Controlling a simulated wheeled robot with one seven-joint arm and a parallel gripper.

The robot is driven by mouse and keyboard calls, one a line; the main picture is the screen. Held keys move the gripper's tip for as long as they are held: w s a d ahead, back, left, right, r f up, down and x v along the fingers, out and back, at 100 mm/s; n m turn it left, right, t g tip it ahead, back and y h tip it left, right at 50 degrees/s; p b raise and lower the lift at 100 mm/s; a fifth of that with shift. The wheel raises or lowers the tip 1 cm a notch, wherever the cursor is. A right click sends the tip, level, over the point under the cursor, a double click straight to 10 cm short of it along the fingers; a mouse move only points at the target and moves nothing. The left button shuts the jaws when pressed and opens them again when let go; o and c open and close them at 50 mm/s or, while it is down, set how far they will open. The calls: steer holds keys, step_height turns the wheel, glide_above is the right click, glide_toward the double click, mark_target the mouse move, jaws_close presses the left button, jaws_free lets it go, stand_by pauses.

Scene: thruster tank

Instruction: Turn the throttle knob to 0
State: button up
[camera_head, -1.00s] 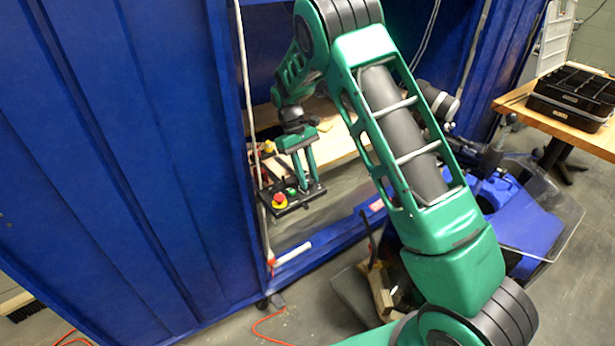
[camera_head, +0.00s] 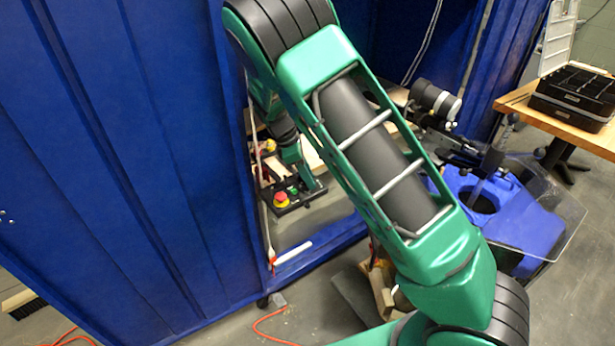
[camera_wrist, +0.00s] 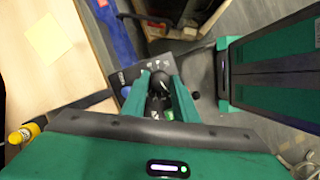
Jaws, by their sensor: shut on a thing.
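The throttle knob (camera_wrist: 160,83) is a dark round knob on a black control panel (camera_wrist: 120,77) with white markings, in the wrist view. My gripper (camera_wrist: 160,80) is shut on the knob, one green finger on each side. The knob's pointer and the scale value it points to cannot be read. In the head view, my gripper (camera_head: 308,183) is down at the right part of the panel (camera_head: 291,207), and my arm partly hides it. The knob itself cannot be made out there.
A red emergency stop on a yellow base (camera_head: 281,199) sits on the panel, left of my gripper, with a small green button (camera_head: 293,190) close by. Blue tank walls (camera_head: 130,160) stand around the opening. A wooden table (camera_head: 520,103) with a black case is at right.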

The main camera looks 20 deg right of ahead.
steer(key=n+t, duration=0.1)
steer(key=n, duration=0.2)
steer(key=n+t, duration=0.1)
steer(key=n, duration=0.1)
steer(key=shift+s+d+n, duration=0.2)
steer(key=shift+n, duration=0.2)
stand_by(0.4)
steer(key=o, duration=1)
steer(key=shift+a, duration=0.1)
steer(key=v, duration=1)
steer(key=shift+s+a+r, duration=0.1)
steer(key=shift+s+r, duration=0.05)
steer(key=shift+r, duration=0.15)
